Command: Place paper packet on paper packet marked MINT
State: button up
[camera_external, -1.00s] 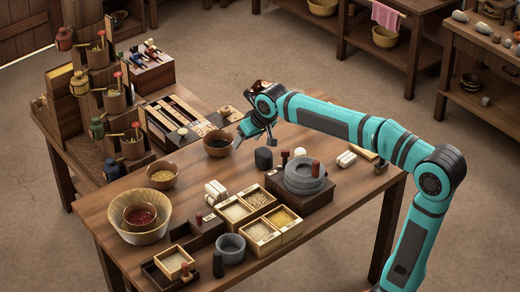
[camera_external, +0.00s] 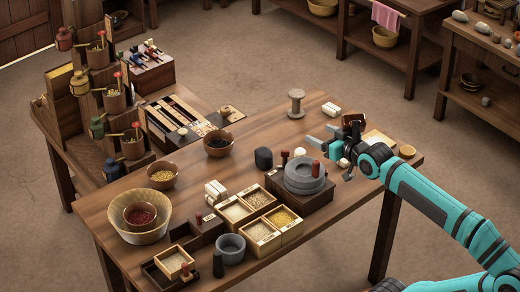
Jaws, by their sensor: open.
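Several small white packets lie on the wooden table. One white packet (camera_external: 331,109) lies at the far edge, beyond my gripper. Another white packet (camera_external: 343,163) shows partly below my gripper, right of the stone quern. A bundle of white packets (camera_external: 215,191) lies left of the grain boxes. No writing is legible at this size, so I cannot tell which is marked MINT. My gripper (camera_external: 317,136) is open and empty, its fingers pointing left above the table's right part, apart from the packets as far as I can see.
A stone quern (camera_external: 304,176) on a dark block stands in front of my gripper. A wooden spool (camera_external: 296,103) stands at the far edge. Open grain boxes (camera_external: 262,238), bowls (camera_external: 162,175) and a grey mortar (camera_external: 231,249) fill the left and front. Bare tabletop lies left of the spool.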

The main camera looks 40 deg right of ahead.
jog(key=s, duration=0.2)
jog(key=s+t, duration=0.1)
jog(key=shift+d+r, duration=0.1)
jog(key=shift+d, duration=0.2)
